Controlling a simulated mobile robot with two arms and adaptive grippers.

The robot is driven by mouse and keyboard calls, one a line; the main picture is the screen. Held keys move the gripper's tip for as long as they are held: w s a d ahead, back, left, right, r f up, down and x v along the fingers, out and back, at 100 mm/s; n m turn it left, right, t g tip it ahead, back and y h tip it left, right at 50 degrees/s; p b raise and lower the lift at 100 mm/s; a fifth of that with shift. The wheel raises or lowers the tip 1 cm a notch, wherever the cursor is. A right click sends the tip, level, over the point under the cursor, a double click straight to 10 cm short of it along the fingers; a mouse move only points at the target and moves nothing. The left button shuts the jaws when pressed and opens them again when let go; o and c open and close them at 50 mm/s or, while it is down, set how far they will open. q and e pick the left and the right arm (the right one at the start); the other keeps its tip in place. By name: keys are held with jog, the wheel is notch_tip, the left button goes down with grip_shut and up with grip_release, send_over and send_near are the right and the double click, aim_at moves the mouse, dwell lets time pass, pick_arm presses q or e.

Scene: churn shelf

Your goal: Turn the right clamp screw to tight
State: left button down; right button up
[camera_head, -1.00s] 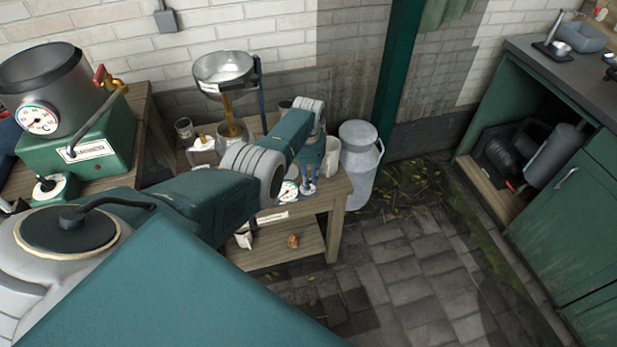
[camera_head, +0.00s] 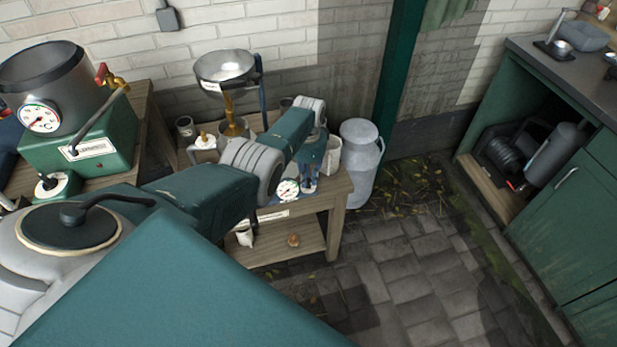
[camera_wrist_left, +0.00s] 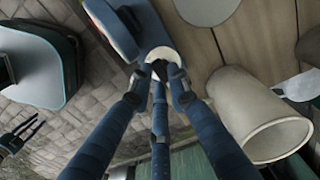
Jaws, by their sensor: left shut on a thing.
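My left gripper (camera_head: 309,184) is over the front right part of the wooden table (camera_head: 338,186), its arm reaching in from the left. In the left wrist view its blue fingers (camera_wrist_left: 160,82) close around a small dark knob, the clamp screw (camera_wrist_left: 159,68), above a round white disc. The fingers hide much of the screw, so its turn angle does not show. A blue body, apparently the clamp's stand (camera_wrist_left: 114,25), lies beside it. Dark prongs at the left edge of the wrist view look like my right gripper (camera_wrist_left: 24,134), spread and empty.
A white dial (camera_head: 288,190) is at the table's front. A metal funnel bowl (camera_head: 225,66) stands behind, and a milk churn (camera_head: 361,160) on the floor to the right. The paved floor (camera_head: 410,265) is open.

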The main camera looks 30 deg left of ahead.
aim_at(309, 180)
pick_arm(q)
jog(key=c, duration=1.6)
grip_release()
jog(key=shift+c, duration=0.2)
notch_tip(309, 180, up, 12)
